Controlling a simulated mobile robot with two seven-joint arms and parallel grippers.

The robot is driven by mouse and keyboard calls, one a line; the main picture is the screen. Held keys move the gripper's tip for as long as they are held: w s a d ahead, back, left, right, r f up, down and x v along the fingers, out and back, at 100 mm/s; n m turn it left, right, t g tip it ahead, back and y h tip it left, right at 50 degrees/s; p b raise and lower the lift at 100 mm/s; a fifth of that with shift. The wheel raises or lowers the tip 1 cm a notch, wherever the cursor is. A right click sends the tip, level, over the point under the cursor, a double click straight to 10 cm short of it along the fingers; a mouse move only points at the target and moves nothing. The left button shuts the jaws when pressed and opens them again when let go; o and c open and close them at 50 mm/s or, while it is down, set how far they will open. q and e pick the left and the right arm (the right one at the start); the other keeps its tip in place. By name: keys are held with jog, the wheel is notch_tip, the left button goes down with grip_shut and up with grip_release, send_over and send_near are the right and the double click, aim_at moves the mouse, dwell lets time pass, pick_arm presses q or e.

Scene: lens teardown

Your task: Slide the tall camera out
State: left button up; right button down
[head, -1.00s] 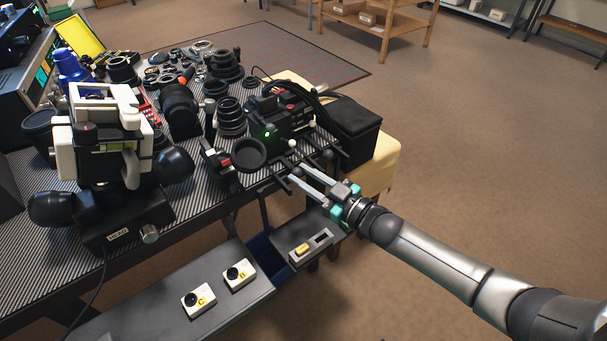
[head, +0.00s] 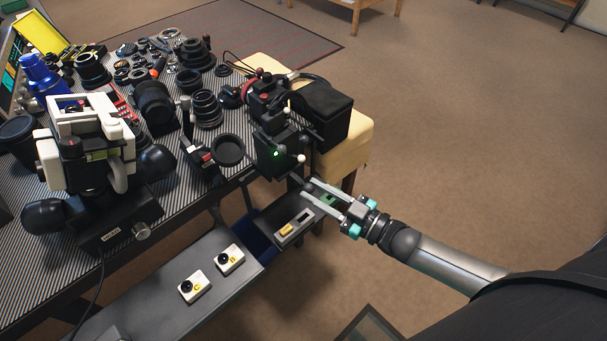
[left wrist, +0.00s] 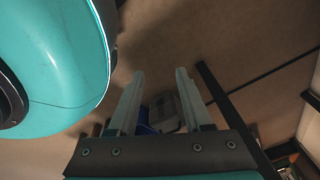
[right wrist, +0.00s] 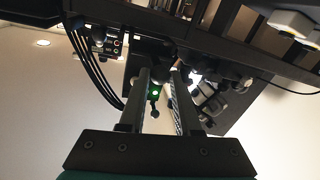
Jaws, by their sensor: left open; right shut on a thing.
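The tall camera (head: 270,140) is a dark upright rig with a small green light, at the table's right edge in the head view. It also shows in the right wrist view (right wrist: 160,52), partly behind the fingers. My right gripper (head: 312,191) is at its lower front side. It is shut on a dark part low on the camera; the fingers hide the exact contact. The fingers show in the right wrist view (right wrist: 162,76). My left gripper (left wrist: 160,76) is open and empty in the left wrist view, over the floor, and out of the head view.
A black box (head: 321,105) sits on a yellow cushioned stool (head: 347,146) beside the camera. A round black lens (head: 229,150) stands close on its left. Below is a grey shelf (head: 150,298) with small white cameras (head: 194,287). The floor at right is open.

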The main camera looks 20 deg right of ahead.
pick_arm(q)
jog(key=shift+s+d+r+p, duration=0.15)
jog(key=shift+s+r+p, duration=0.2)
jog(key=shift+s, duration=0.2)
pick_arm(e)
jog(key=v, duration=0.2)
jog(key=shift+s+f, duration=0.15)
jog(key=shift+s, duration=0.35)
jog(key=c, duration=1)
grip_release()
jog(key=shift+s, duration=0.1)
jog(key=shift+o, duration=0.5)
pick_arm(q)
jog(key=shift+s, duration=0.1)
